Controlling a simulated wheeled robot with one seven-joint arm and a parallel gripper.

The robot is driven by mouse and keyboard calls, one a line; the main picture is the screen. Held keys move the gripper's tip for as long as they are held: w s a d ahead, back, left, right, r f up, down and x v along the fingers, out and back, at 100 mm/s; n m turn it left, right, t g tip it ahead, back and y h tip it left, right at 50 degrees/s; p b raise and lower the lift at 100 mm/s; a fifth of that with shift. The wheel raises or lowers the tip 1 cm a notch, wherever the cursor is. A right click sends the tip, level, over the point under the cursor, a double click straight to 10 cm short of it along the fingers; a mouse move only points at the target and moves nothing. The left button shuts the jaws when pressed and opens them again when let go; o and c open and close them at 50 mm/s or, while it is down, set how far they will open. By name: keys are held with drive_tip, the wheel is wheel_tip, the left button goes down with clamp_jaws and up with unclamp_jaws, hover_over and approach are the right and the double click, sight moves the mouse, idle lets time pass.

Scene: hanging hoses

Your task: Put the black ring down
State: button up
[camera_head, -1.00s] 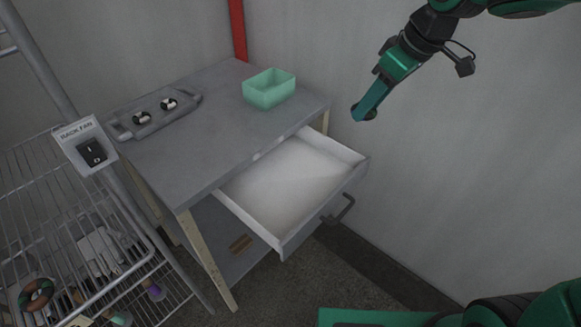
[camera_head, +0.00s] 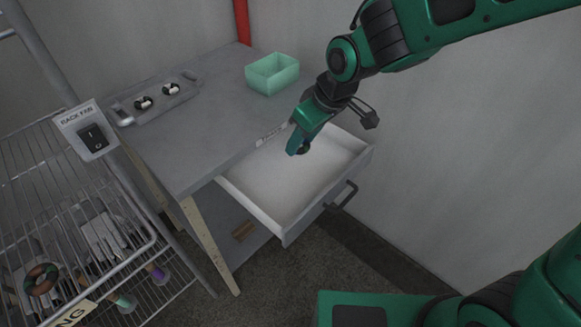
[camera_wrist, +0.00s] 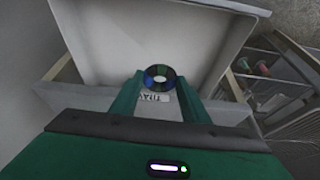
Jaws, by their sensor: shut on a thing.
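My gripper (camera_head: 300,144) is shut on the black ring (camera_head: 304,149), which is mostly hidden by the fingers in the head view. In the wrist view the black ring (camera_wrist: 160,77) shows between the tips of my gripper (camera_wrist: 160,90), dark with bluish and greenish parts and a pale centre. In the head view the gripper appears over the open drawer (camera_head: 262,209), which is white inside and looks empty. How high the ring is above the drawer floor I cannot tell.
The grey table (camera_head: 200,140) above the drawer bears a green bin (camera_head: 272,85) and a grey tray (camera_head: 140,117) with two black-and-white round things. A wire rack (camera_head: 60,200) with a fan switch (camera_head: 92,137) and another ring (camera_head: 41,279) stands at left.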

drive_tip(key=f, duration=0.1)
drive_tip(key=s+a+f, duration=0.1)
drive_tip(key=a+f, duration=0.1)
drive_tip(key=shift+s, duration=0.25)
hover_over(317, 166)
drive_tip(key=d, duration=0.1)
drive_tip(key=f, duration=0.4)
drive_tip(key=s+f, duration=0.1)
drive_tip(key=f, duration=0.1)
drive_tip(key=shift+d+f, duration=0.15)
drive_tip(key=shift+f, duration=2.05)
drive_tip(key=o, duration=1)
drive_tip(key=shift+f, duration=0.1)
drive_tip(key=v, duration=1.2)
